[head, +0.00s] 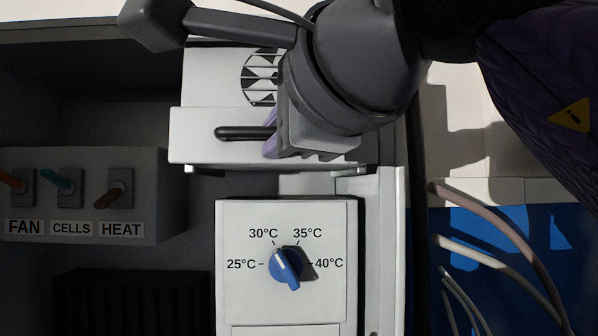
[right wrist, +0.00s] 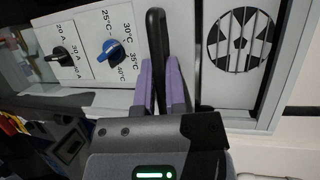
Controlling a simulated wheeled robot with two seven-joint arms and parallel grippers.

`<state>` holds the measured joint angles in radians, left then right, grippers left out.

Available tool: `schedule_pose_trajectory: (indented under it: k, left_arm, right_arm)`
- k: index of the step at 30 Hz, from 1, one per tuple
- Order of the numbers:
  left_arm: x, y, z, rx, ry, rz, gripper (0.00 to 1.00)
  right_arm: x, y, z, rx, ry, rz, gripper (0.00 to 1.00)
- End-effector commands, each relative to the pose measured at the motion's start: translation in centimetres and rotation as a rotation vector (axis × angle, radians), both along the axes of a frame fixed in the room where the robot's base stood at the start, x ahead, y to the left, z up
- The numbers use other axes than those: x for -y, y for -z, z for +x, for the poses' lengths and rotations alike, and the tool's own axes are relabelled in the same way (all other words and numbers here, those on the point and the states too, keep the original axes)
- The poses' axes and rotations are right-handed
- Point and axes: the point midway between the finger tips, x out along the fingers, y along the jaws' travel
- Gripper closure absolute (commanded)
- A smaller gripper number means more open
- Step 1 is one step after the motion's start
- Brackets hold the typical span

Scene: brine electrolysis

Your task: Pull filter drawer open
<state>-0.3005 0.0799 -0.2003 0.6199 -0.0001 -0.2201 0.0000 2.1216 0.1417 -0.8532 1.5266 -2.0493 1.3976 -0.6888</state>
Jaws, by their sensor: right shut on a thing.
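The filter drawer is the white drawer (head: 205,150) with a black bar handle (head: 232,133), at upper middle in the head view. In the right wrist view the handle (right wrist: 155,35) stands between the purple fingers. My right gripper (head: 270,142) is shut on this handle; its fingers also show in the right wrist view (right wrist: 159,85). My right wrist and forearm hide the right part of the drawer front. How far the drawer stands out is hard to tell. My left gripper is not in view.
A round grille (head: 262,75) with a black-and-white pattern is above the drawer front. Below is a white panel (head: 235,300) with a blue temperature knob (head: 286,266). A grey switch box (head: 85,170) is at left. Cables (head: 490,262) hang at right.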

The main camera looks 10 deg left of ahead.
Motion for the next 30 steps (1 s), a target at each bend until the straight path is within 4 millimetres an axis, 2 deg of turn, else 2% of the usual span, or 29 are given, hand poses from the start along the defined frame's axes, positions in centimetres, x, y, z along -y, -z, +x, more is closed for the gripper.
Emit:
schedule_pose_trajectory:
  k: [1,6,12,18,28,29,30]
  left_arm:
    - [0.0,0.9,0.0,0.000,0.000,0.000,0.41]
    - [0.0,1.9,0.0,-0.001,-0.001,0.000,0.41]
    - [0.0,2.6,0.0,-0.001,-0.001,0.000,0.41]
    - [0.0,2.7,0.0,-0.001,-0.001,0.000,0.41]
    - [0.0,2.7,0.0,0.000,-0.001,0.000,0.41]
    - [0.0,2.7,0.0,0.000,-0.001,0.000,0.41]
    - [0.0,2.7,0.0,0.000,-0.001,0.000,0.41]
  right_arm:
    - [0.3,0.5,-0.9,0.002,0.000,-0.002,1.00]
    - [1.1,0.4,-3.9,-0.001,0.000,-0.004,1.00]
    - [1.8,0.2,-6.1,-0.002,0.001,-0.004,1.00]
    - [2.0,0.1,-7.0,-0.003,0.000,-0.004,1.00]
    - [2.0,0.1,-7.1,-0.004,0.001,-0.003,1.00]
    - [2.0,0.1,-7.1,-0.004,0.001,-0.003,0.84]
    - [2.0,0.1,-7.1,-0.004,0.001,-0.003,0.75]
